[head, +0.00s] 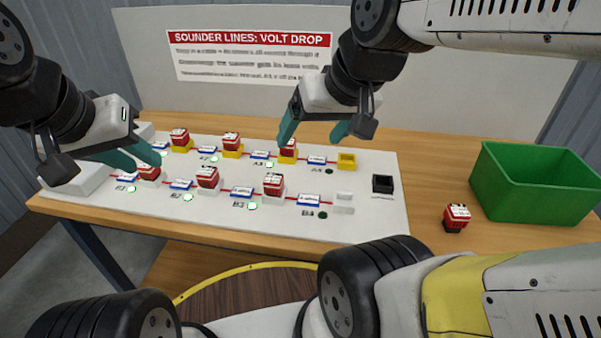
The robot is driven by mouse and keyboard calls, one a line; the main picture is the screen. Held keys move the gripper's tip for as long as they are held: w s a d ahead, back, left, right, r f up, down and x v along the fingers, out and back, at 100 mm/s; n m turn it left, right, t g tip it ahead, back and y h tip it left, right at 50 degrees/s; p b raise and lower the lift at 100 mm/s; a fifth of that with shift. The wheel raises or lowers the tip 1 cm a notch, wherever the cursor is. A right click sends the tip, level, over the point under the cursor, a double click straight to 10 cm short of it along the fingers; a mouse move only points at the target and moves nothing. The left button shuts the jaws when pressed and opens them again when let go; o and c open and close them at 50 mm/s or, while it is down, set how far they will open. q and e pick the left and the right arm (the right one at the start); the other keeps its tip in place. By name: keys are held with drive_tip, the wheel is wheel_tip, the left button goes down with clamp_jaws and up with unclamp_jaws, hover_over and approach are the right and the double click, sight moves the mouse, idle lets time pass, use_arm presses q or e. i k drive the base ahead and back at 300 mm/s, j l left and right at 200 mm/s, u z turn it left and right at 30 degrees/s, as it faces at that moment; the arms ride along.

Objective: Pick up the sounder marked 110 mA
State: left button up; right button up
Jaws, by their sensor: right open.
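Several red sounders with white labels stand on the white board. The back row has sounders at the left (180,138), middle (231,141) and right (288,152), on yellow bases. The front row has them at the left (149,173), middle (207,178) and right (273,184). One more sounder (457,217) stands on the bench. Their markings are too small to read. My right gripper (314,130) is open and empty; its fingers partly cover the back right sounder. My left gripper (147,160) looks open, its tips overlapping the front left sounder in the picture.
A green bin (530,205) stands on the wooden bench (425,175) at the right. The board (385,222) has an empty yellow base (347,161), an empty white base (343,202) and a black block (382,184). A sign panel (250,58) stands behind. Bench between board and bin is mostly clear.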

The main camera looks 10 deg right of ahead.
sight(273, 183)
drive_tip(key=z, duration=0.3)
drive_tip(key=k+l+u, duration=0.1)
drive_tip(key=l+u, duration=0.3)
drive_tip(key=k+l+u, duration=0.15)
drive_tip(key=l+u, duration=0.25)
drive_tip(key=k+l+u, duration=0.15)
drive_tip(key=u, duration=0.3)
